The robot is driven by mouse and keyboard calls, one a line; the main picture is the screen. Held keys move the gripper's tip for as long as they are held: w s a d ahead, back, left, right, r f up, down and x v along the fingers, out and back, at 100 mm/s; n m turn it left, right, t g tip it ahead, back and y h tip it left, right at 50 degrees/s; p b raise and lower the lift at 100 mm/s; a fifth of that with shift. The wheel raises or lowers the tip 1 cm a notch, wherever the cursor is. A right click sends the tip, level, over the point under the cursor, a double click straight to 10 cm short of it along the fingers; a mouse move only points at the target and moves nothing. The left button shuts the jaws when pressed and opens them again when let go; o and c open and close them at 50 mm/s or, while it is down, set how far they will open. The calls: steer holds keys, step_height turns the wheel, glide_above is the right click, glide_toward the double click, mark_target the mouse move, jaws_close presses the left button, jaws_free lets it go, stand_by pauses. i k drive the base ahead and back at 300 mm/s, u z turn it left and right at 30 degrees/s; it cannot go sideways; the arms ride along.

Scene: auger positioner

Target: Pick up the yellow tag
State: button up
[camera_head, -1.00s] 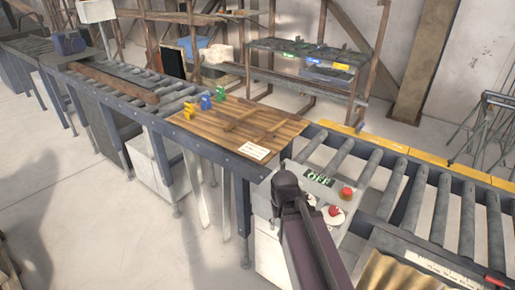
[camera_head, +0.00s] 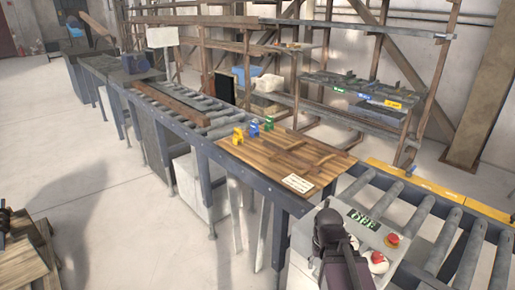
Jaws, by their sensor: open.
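The yellow tag (camera_head: 238,136) stands upright near the far left corner of a wooden board (camera_head: 246,153) on the conveyor line. A blue tag (camera_head: 254,127) and a green tag (camera_head: 269,124) stand in a row to its right. My gripper (camera_head: 328,225) is dark and shows at the bottom, in front of the control box, well to the right of and nearer than the yellow tag. It is open and touches none of the tags. Its fingers are hard to make out.
A white paper label (camera_head: 298,184) lies on the board. Behind is a rack with coloured labels (camera_head: 393,104). The floor at left is clear, except a wooden stand (camera_head: 25,262).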

mark_target(237, 131)
steer(key=k, duration=1.35)
steer(key=u, duration=0.5)
steer(key=i, duration=0.8)
steer(key=u, duration=0.65)
steer(key=i, duration=1.45)
steer(key=z, duration=0.7)
steer(key=i, duration=0.5)
steer(key=z, duration=0.3)
